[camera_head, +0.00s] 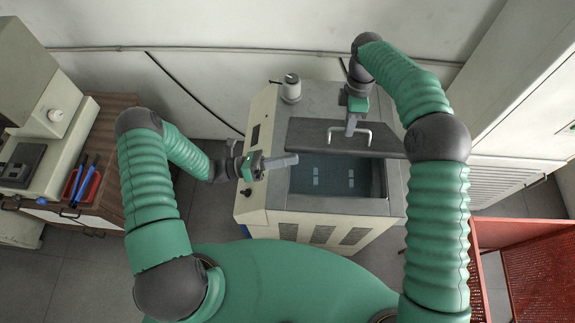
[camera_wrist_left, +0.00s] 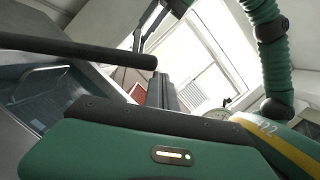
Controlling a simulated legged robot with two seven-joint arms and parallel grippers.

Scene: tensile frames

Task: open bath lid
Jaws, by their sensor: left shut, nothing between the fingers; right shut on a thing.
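The bath (camera_head: 395,202) is a grey-topped, cream-sided unit with a rectangular opening showing bluish water (camera_head: 338,176). Its dark grey lid (camera_head: 305,132) lies back from the front part of the opening and covers the rear; its exact tilt is hard to tell. My right gripper (camera_head: 351,128) is shut on the pale lid handle (camera_head: 367,136). My left gripper (camera_head: 294,160) is shut and empty at the left edge of the opening, close to the lid's front left corner. In the left wrist view its fingers (camera_wrist_left: 161,92) are beside a dark bar-like edge, likely the lid.
A wooden cabinet (camera_head: 105,190) with a machine and a red tray (camera_head: 84,188) of blue-handled tools is at left. Red mesh crates (camera_head: 535,265) stand at lower right. A white cabinet (camera_head: 500,85) is at right.

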